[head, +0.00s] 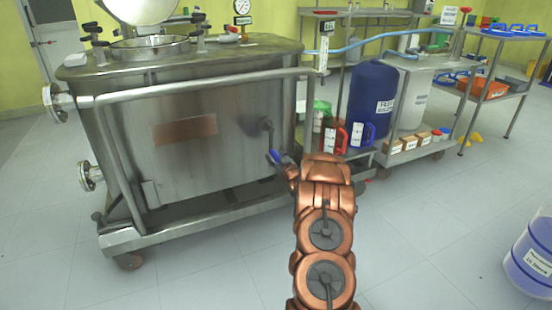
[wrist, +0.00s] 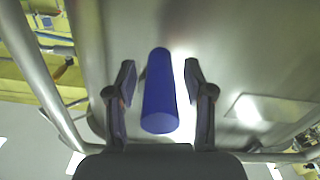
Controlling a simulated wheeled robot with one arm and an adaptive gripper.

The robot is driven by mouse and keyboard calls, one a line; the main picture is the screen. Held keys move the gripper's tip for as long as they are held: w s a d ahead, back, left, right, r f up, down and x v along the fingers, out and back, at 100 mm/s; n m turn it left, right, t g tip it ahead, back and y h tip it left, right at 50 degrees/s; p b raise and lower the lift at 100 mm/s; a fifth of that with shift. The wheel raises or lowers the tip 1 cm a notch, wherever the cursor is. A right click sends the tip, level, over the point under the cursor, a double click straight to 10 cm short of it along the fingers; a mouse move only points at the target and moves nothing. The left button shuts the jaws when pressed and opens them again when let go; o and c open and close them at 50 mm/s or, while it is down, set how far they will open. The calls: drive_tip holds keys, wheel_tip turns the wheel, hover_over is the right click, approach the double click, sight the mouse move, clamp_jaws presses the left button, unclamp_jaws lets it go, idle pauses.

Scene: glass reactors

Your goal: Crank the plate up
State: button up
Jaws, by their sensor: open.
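The crank (head: 267,126) sits on the right part of the steel tank's side (head: 230,150) in the head view, with its blue handle (head: 274,157) below. In the wrist view, the blue handle (wrist: 160,95) is a smooth cylinder pointing toward the camera. My gripper (wrist: 160,72) is open, with one finger on each side of the handle and a visible gap on both sides. In the head view my copper-coloured arm hides most of the gripper. A brown rectangular patch (head: 185,129) shows on the tank's side; I cannot tell whether it is the plate.
A steel rail (head: 200,86) runs around the tank's front, and it also passes left of my gripper in the wrist view (wrist: 40,75). A blue-banded container (head: 530,255) stands at the lower right. The floor between is clear.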

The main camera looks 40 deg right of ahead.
clamp_jaws()
idle(0.4)
